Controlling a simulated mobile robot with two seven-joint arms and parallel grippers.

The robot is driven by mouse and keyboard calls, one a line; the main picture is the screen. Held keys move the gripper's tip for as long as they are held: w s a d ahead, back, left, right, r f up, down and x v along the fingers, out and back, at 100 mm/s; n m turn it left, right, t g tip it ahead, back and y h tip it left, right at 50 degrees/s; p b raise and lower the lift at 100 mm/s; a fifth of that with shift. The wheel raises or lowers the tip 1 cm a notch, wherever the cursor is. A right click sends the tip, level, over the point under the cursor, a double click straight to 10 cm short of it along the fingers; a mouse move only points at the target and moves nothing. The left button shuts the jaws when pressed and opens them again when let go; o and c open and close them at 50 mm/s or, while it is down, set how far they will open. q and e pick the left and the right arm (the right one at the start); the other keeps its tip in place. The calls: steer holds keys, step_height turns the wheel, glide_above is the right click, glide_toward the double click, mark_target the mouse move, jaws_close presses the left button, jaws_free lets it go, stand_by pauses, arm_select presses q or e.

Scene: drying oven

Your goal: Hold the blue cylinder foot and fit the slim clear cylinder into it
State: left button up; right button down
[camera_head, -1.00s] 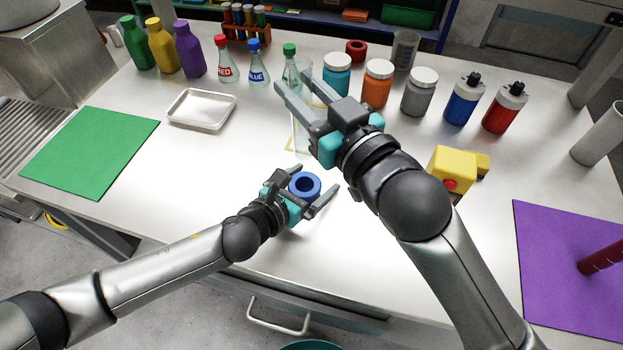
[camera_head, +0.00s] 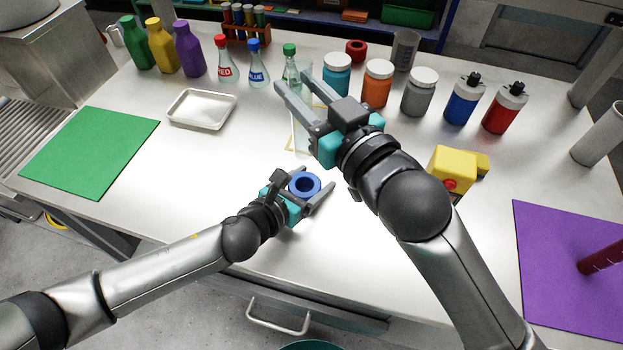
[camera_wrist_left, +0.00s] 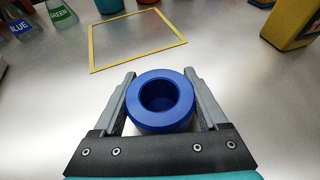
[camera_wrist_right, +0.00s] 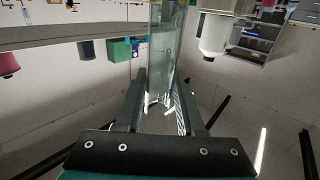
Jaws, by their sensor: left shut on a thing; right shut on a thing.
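The blue cylinder foot (camera_head: 305,185), a thick ring with a round central opening facing up, sits between the fingers of my left gripper (camera_head: 315,182). The left wrist view shows the foot (camera_wrist_left: 161,98) with a finger against each side and its opening empty. My right gripper (camera_head: 293,82) is shut on the slim clear cylinder (camera_head: 302,140), which stands roughly upright, farther back than the foot and apart from it. The right wrist view shows the clear cylinder (camera_wrist_right: 166,50) between the fingers. Its see-through wall and my gripper make its ends hard to make out.
A yellow square outline (camera_wrist_left: 137,40) is on the table beyond the foot. Flasks and lidded jars, such as the turquoise one (camera_head: 336,75), stand close behind my right gripper. A yellow device (camera_head: 452,168) is right of my right arm. The table left of the foot is clear.

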mark_target(308, 158)
steer(key=shift+f, duration=0.1)
stand_by(0.3)
steer(key=shift+f, duration=3.85)
steer(key=shift+f, duration=0.2)
steer(key=shift+f, duration=2.15)
steer(key=shift+c, duration=2.2)
jaws_free()
